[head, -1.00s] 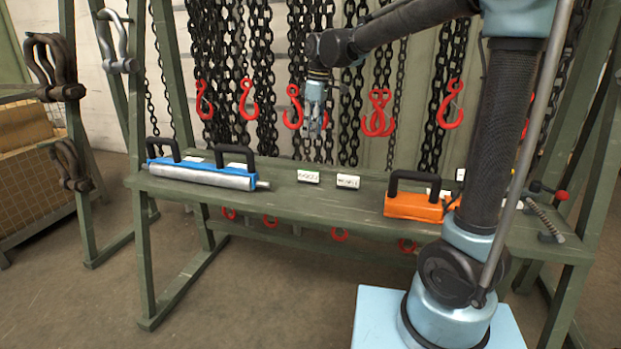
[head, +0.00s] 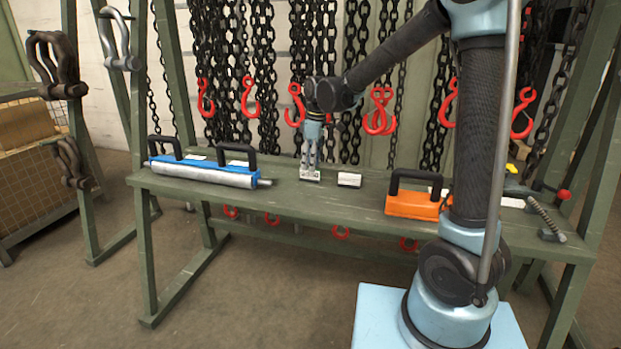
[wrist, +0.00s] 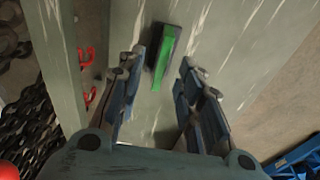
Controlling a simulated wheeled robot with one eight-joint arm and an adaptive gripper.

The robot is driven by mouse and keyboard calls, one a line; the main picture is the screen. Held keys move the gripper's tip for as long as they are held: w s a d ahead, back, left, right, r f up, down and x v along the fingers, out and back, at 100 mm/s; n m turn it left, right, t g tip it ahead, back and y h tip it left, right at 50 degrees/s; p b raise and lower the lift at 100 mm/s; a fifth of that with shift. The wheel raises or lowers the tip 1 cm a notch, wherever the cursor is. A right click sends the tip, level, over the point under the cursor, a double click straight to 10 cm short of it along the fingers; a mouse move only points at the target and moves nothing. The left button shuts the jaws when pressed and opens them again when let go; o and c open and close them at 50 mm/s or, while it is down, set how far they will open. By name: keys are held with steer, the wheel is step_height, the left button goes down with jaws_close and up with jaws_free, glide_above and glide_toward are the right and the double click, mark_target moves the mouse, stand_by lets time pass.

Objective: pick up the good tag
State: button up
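The good tag (head: 310,175) is a small white-faced block with dark lettering, too small to read surely now, on the green bench. In the wrist view the tag (wrist: 166,52) shows a bright green strip and dark sides. My gripper (head: 311,163) points down right over the tag. In the wrist view its two fingers (wrist: 161,62) are open, one on each side of the tag, with gaps between. I cannot tell how far down the fingertips reach beside it. A second, similar tag (head: 349,180) lies to the right on the bench.
The green bench (head: 270,205) also bears a blue tool with a silver bar (head: 205,172) at left and an orange block with a black handle (head: 412,204) at right. Black chains (head: 260,60) with red hooks (head: 251,97) hang behind. Bare bench lies around the tags.

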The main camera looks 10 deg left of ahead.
mark_target(310, 175)
steer(key=shift+a+f, duration=0.1)
steer(key=shift+f, duration=1.9)
jaws_close()
steer(key=shift+r, duration=0.1)
